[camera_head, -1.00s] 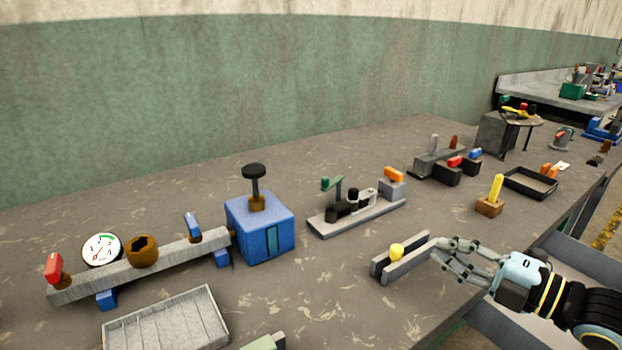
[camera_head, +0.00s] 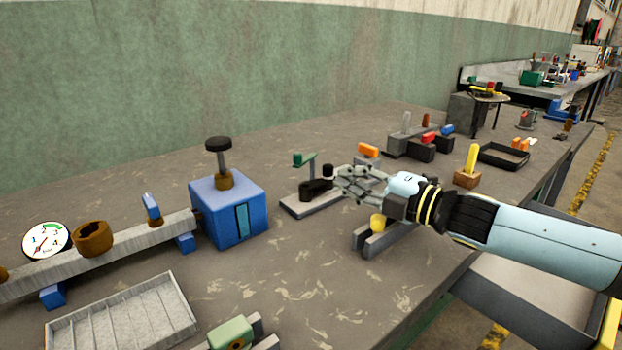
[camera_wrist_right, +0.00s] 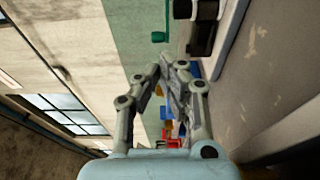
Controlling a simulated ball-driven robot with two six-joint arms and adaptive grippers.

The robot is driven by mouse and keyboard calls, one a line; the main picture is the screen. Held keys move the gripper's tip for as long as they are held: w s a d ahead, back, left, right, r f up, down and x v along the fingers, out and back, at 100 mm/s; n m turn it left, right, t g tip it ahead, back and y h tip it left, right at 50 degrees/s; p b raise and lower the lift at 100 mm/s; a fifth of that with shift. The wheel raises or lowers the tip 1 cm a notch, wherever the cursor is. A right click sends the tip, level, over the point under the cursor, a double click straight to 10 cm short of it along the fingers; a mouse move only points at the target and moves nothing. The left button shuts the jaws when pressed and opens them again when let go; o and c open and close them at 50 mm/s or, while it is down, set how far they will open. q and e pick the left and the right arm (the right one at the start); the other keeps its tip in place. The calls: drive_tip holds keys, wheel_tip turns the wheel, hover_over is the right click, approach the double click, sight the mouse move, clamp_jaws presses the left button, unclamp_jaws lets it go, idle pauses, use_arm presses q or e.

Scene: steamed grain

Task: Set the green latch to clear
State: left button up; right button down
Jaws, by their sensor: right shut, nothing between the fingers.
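The green latch (camera_head: 303,159) is a small green handle on a thin arm above a grey plate (camera_head: 298,208). My right gripper (camera_head: 340,182) is shut and empty, just right of the plate's black cylinders and partly covering the plate's right end. The gap between fingers and latch is hard to judge. In the right wrist view the green handle (camera_wrist_right: 158,37) shows beyond the shut fingertips (camera_wrist_right: 168,65), with a black cylinder (camera_wrist_right: 182,9) at the top. My left gripper is not in view.
A blue box with a black knob (camera_head: 228,208) stands left of the plate. A grey slotted holder with a yellow piece (camera_head: 377,222) lies below my right wrist. A green block (camera_head: 231,333) and grey tray (camera_head: 125,320) are in front. Bench between them is clear.

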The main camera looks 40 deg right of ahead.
sight(298, 162)
drive_tip(key=x, duration=0.1)
drive_tip(key=p+x, duration=0.1)
drive_tip(key=x, duration=0.2)
drive_tip(key=shift+w+a+r+p, duration=0.1)
drive_tip(key=shift+w+r+p, duration=0.2)
drive_tip(key=p+x, duration=0.1)
drive_tip(key=x, duration=0.2)
drive_tip(key=shift+w+a+f, duration=0.15)
drive_tip(key=shift+w+f, duration=0.05)
drive_tip(key=shift+w, duration=0.05)
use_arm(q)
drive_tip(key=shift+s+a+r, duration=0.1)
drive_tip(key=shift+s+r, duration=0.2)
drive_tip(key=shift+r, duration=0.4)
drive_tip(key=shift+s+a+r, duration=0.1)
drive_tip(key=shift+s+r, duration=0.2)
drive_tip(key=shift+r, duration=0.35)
use_arm(e)
drive_tip(key=shift+w+a+f, duration=0.15)
drive_tip(key=shift+w, duration=0.3)
